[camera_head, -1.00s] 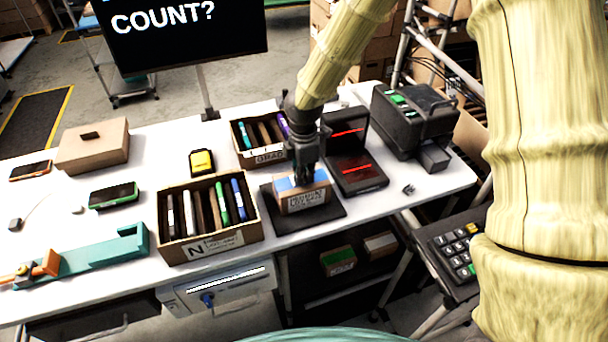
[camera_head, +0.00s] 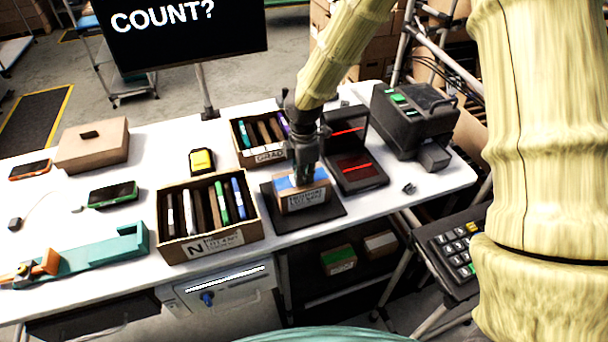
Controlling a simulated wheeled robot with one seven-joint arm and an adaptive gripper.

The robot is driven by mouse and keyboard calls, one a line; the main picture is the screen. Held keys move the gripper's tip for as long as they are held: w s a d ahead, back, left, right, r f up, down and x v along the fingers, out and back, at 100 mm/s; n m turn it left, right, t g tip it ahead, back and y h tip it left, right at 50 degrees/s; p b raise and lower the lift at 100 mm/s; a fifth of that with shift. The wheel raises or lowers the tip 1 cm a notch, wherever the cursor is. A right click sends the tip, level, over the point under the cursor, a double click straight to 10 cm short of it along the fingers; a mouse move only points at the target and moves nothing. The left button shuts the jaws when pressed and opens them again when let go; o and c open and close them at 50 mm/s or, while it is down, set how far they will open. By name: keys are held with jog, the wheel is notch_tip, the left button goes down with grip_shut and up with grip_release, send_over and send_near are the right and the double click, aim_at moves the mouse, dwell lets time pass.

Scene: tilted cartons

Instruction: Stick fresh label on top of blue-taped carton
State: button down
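The blue-taped carton (camera_head: 302,197) sits on a black mat (camera_head: 325,218) near the front edge of the white table. It is a small brown box with blue tape on top and printed text on its front face. My gripper (camera_head: 302,182) points down right at the carton's top, and its fingers hide part of the tape. I cannot tell whether it touches the carton or whether the fingers are open or shut. No separate label can be made out; the gripper covers the middle of the carton's top.
A carton of upright items (camera_head: 213,240) stands left of the mat, with a second one (camera_head: 250,152) behind. A black scanner (camera_head: 358,170) and a label printer (camera_head: 415,120) stand to the right. The table's front edge is close to the mat.

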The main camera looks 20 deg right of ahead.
jog(key=c, duration=1.6)
grip_release()
jog(key=shift+o, duration=0.2)
jog(key=shift+r, duration=0.1)
notch_tip(320, 180, up, 18)
jog(key=p, duration=0.4)
jog(key=shift+p, duration=0.35)
jog(key=shift+d, duration=0.1)
